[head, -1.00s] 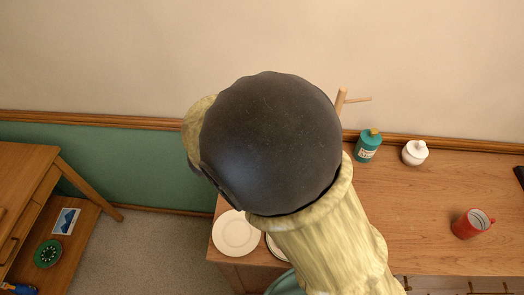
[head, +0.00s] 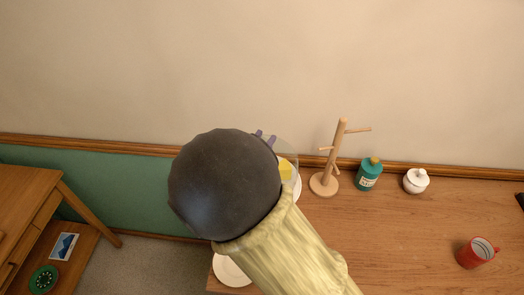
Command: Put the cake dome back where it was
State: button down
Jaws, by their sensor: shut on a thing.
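The clear cake dome (head: 289,149) shows beside my arm in the head view, as a faint see-through curve. My gripper (head: 265,138) shows only as two small purple finger parts at the dome's upper left. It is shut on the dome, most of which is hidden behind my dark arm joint. A yellow piece of cake (head: 286,171) shows through or below the dome, over a white plate or stand (head: 296,189). I cannot tell whether the dome touches what is under it.
A wooden mug tree (head: 341,145) stands close to the right of the dome. A white plate (head: 230,271) lies near the left edge of the wooden top.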

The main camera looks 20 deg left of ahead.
jog(key=shift+f, duration=2.05)
jog(key=shift+f, duration=0.1)
jog(key=c, duration=1.1)
grip_release()
jog(key=shift+c, duration=0.2)
jog(key=shift+r+p, duration=0.25)
jog(key=shift+p, duration=0.1)
jog(key=s+a+b, duration=0.1)
jog(key=s+b, duration=0.2)
jog(key=s, duration=0.9)
jog(key=shift+f, duration=0.1)
